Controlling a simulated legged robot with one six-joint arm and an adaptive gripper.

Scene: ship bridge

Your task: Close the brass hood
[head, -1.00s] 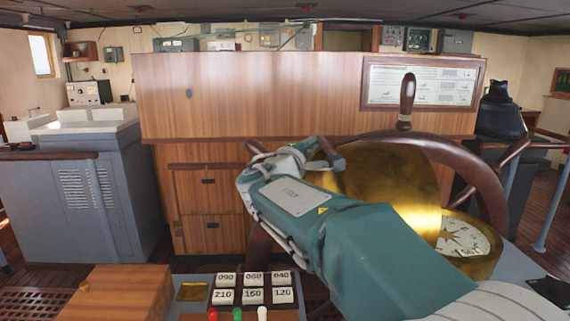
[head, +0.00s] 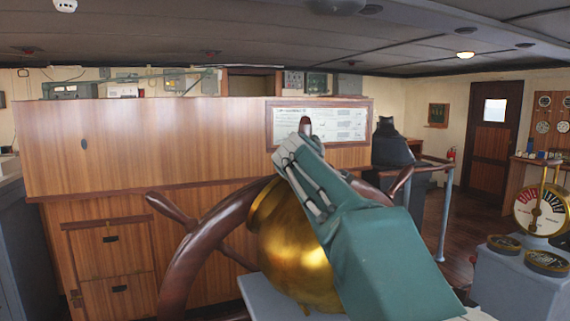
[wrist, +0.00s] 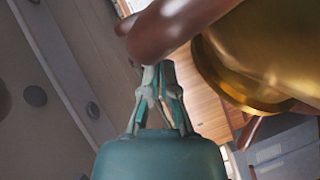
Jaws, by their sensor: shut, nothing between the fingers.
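No compass dial is visible there, and I cannot tell from this angle whether the hood is fully down. In the wrist view the brass hood (wrist: 265,55) fills the upper right, with a curved rim at its lower edge. My gripper (head: 293,150) points up and away above the hood, and its fingers are shut and empty. In the wrist view the gripper (wrist: 158,75) is just below a dark wooden wheel part, left of the hood.
The ship's wheel (head: 195,240) rings the hood, and its spokes and handles stick out close to my arm. A wooden cabinet (head: 150,150) stands behind. An engine telegraph (head: 542,209) is on the right. Open floor lies right of centre.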

